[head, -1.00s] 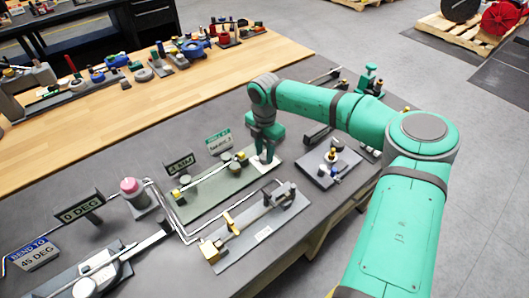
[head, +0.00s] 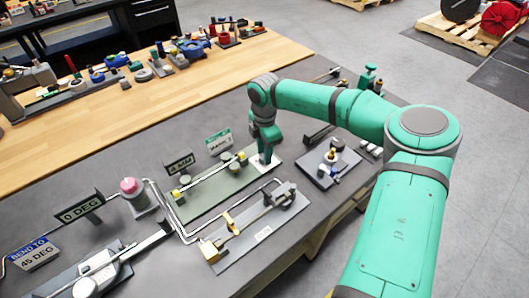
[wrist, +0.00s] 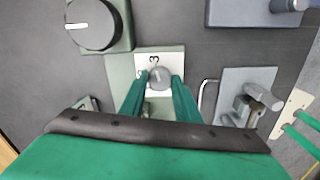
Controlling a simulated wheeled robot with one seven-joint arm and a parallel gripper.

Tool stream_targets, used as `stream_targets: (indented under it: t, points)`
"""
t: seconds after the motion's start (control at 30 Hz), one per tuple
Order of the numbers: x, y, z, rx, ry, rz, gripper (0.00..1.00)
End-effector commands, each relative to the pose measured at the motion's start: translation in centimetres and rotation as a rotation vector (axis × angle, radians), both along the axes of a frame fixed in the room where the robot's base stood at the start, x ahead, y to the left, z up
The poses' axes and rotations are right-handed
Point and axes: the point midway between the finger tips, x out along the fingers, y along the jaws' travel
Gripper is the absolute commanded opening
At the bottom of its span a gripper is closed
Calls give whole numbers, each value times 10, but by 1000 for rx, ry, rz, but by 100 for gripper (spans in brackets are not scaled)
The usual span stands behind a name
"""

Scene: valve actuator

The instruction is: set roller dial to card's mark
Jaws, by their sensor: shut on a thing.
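The dial (wrist: 160,77) is a small grey round knob on a white plate (wrist: 172,58) marked with digits; a "3" shows above it in the wrist view. My gripper (wrist: 160,82) is shut on the knob, one green finger on each side. In the head view my gripper (head: 264,150) points down at the right end of the long grey-green fixture plate (head: 200,203), and hides the dial. A green-topped white card (head: 218,142) stands behind the fixture; its lower line is too small to read surely.
A dark sign (head: 180,163) stands left of the card. A bent metal tube (head: 165,213) and a clamp fixture (head: 262,225) lie in front. A dark plate with small parts (head: 330,165) is to the right. A larger dark knob (wrist: 92,22) is at upper left in the wrist view.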

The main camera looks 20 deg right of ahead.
Motion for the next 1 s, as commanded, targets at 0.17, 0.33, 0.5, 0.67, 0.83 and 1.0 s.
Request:
stream_targets:
  t: [0.17, 0.33, 0.5, 0.67, 0.83, 1.0]
  points:
    - [-1, 2, -1, 2, 4, 2, 46]
    - [-1, 1, -1, 2, 2, 2, 48]
    - [0, 1, 1, 1, 0, 2, 48]
    - [0, 0, 16, 0, -1, 1, 48]
    - [0, 0, 48, 0, -1, 1, 48]
    - [0, 1, 79, 0, -1, 2, 48]
